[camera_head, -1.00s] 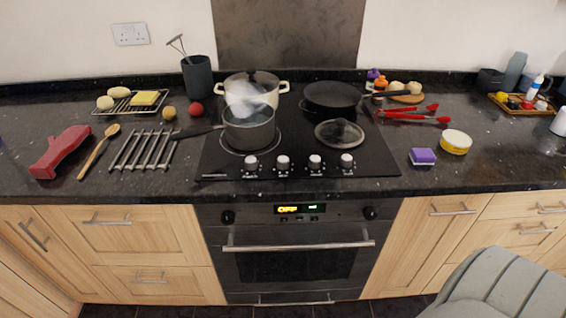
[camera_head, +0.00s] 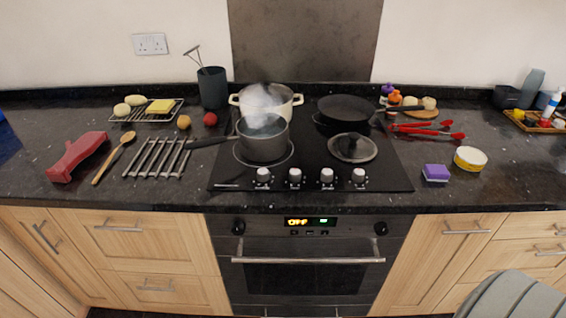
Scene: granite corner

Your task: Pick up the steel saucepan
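The steel saucepan (camera_head: 263,142) stands upright on the front left zone of the black hob (camera_head: 313,180). It is grey with a dark handle (camera_head: 212,142) pointing left, its end above the metal rack. Steam rises over its open top. A cream pot (camera_head: 284,106) stands close behind it. Neither of my grippers shows in the head view.
A slatted metal rack (camera_head: 157,158) lies left of the hob, with a wooden spoon (camera_head: 112,160) and red oven mitt (camera_head: 78,157) beyond. A glass lid (camera_head: 352,148) lies right of the saucepan, a black frying pan (camera_head: 345,110) behind it. A grey chair (camera_head: 513,297) stands front right.

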